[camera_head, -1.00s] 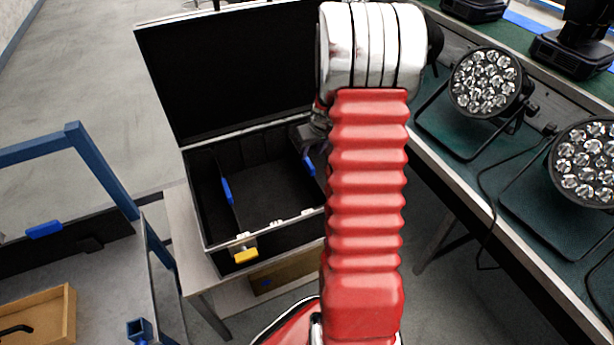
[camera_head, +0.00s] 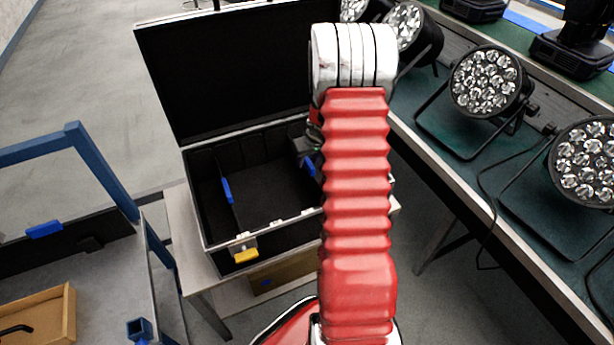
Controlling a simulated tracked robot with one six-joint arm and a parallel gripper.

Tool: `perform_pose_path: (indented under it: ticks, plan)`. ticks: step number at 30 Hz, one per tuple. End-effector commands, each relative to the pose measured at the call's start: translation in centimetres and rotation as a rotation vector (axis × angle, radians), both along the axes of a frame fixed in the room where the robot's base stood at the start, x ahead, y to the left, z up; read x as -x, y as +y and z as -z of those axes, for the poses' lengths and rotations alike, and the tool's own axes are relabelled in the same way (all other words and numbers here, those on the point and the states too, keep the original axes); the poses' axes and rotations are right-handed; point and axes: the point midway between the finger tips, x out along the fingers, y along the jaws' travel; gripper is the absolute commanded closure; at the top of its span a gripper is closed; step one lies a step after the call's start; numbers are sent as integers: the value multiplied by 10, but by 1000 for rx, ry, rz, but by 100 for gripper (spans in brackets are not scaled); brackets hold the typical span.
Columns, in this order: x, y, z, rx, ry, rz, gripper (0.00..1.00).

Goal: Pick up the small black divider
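The open black case (camera_head: 205,245) stands on a low table, with its lid raised at the back. Inside it, a dark divider with a blue tab (camera_head: 227,190) is at the left. A second blue tab (camera_head: 309,167) shows at the right, partly covered by my arm. My gripper (camera_head: 303,141) shows only in part as a dark shape left of my red arm, over the right part of the case, close to that second tab. My arm hides most of it, so I cannot tell whether it is open, shut or touching a divider.
A yellow tab (camera_head: 245,255) is at the case's front. Par cans (camera_head: 486,82) stand on the green-topped table (camera_head: 450,170) at the right. At the left are a blue frame (camera_head: 100,165), a dark panel with a blue tab (camera_head: 45,229) and a wooden tray (camera_head: 68,318).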

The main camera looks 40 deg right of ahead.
Motion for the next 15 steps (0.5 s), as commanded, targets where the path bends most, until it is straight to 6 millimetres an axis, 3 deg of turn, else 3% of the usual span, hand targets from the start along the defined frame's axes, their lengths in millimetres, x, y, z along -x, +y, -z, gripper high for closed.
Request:
perform_pose_path:
  ticks: [4, 15]
  plan:
    - [-3, -1, 9, -1, 1, 1, 64]
    - [-4, -2, 11, -1, 1, 1, 64]
